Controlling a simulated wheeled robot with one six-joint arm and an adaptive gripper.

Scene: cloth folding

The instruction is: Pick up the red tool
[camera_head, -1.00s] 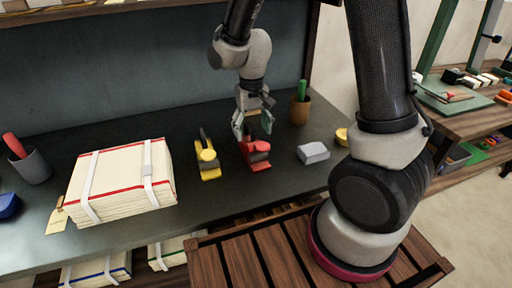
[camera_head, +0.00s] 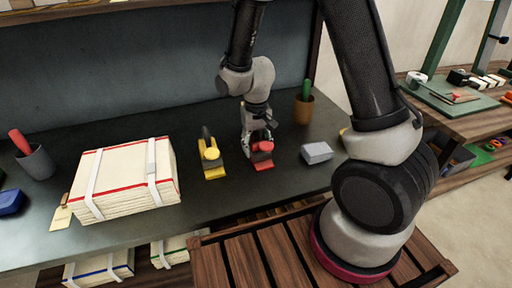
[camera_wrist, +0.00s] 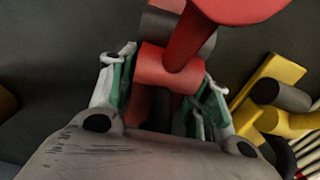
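The red tool (camera_head: 263,148) stands on the dark bench, with a red knob on top and a flat red base. In the wrist view the red tool (camera_wrist: 166,68) shows a red cylinder, a grey one and a large red disc close to the camera. My gripper (camera_head: 259,143) is down at the tool, with its fingers beside the tool's body. In the wrist view the green-padded fingers lie on either side of the red cylinder, very close to it. I cannot tell whether both pads press on it.
A similar yellow tool (camera_head: 213,163) stands just left of the red one. A grey block (camera_head: 317,152) lies to the right, and a brown cup (camera_head: 303,109) with a green item stands behind. A strapped book stack (camera_head: 124,182) is farther left.

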